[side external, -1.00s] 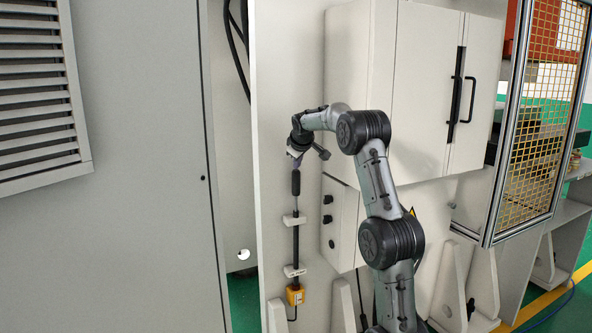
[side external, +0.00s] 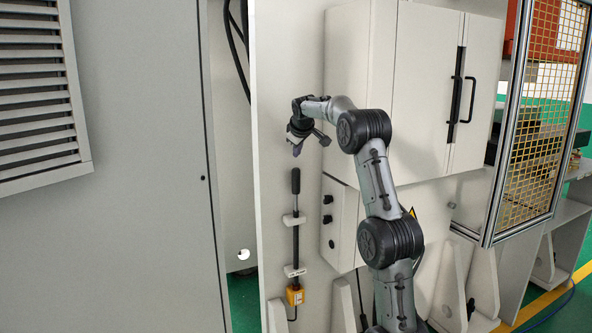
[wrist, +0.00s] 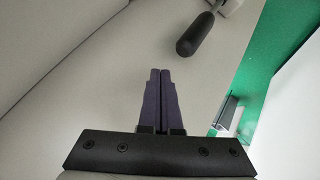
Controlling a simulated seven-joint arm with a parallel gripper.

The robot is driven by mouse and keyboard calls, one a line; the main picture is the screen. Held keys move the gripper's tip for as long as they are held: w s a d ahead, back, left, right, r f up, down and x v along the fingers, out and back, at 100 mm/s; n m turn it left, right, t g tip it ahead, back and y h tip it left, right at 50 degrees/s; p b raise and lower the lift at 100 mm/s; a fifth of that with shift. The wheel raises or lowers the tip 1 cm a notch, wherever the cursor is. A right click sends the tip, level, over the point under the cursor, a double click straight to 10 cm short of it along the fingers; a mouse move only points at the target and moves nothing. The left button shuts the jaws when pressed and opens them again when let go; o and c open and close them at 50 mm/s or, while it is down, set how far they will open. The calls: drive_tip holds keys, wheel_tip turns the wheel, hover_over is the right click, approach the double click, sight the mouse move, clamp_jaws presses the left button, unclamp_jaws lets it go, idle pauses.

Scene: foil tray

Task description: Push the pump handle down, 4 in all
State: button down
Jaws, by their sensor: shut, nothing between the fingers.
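The pump handle is an upright rod with a dark grip (side external: 295,181) at its top, on the pale panel in the side external view. The grip also shows in the wrist view (wrist: 196,36), above and to the right of my fingertips. My gripper (side external: 296,153) is above the grip, with a visible gap between them. In the wrist view my gripper's purple fingers (wrist: 160,73) lie side by side, shut with nothing between them.
Two pale brackets (side external: 294,220) carry the rod, and a yellow block (side external: 294,296) is at its lower end. A control box with dark knobs (side external: 328,200) and a large pale cabinet (side external: 425,90) stand to the right. The panel left of the rod is clear.

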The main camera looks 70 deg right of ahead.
drive_tip(key=shift+r, duration=1.4)
idle(1.4)
wheel_tip(320, 180, up, 4)
drive_tip(key=shift+f, duration=0.1)
idle(0.3)
hover_over(296, 181)
drive_tip(key=shift+s+d+f, duration=0.1)
drive_tip(key=shift+f, duration=2.1)
drive_tip(key=shift+s+d+f, duration=0.1)
drive_tip(key=shift+f, duration=2.05)
drive_tip(key=shift+f, duration=0.15)
drive_tip(key=shift+f, duration=0.3)
